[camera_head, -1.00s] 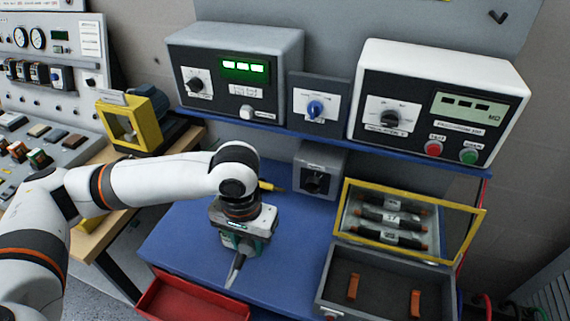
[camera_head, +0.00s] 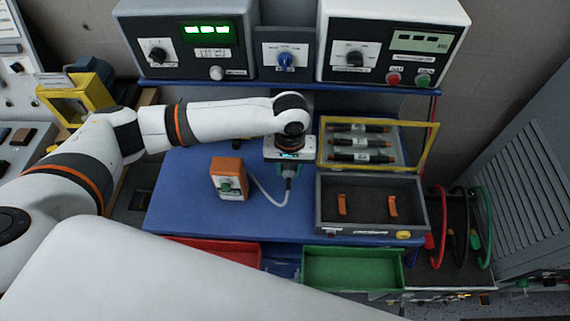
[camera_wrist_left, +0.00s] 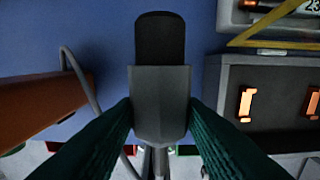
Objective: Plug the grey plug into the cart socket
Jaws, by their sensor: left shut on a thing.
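My left gripper (camera_head: 290,168) is over the blue bench, to the right of an orange-topped box. It is shut on the grey plug (camera_wrist_left: 160,105), whose grey block sits between the green fingers in the left wrist view. A dark rounded piece (camera_wrist_left: 160,38) extends beyond the block. A pale grey cable (camera_head: 262,194) runs from below the gripper to the orange-topped box (camera_head: 229,180). I cannot make out the cart socket; the arm covers part of the bench's back, under the shelf. My right gripper is not in view.
A dark tray (camera_head: 322,208) with two orange clips and an open yellow-framed lid (camera_head: 430,150) stands close on the right. Instrument boxes (camera_head: 392,44) sit on the shelf behind. Red (camera_head: 215,250) and green bins (camera_head: 352,266) are at the front. Blue bench shows left of the orange-topped box.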

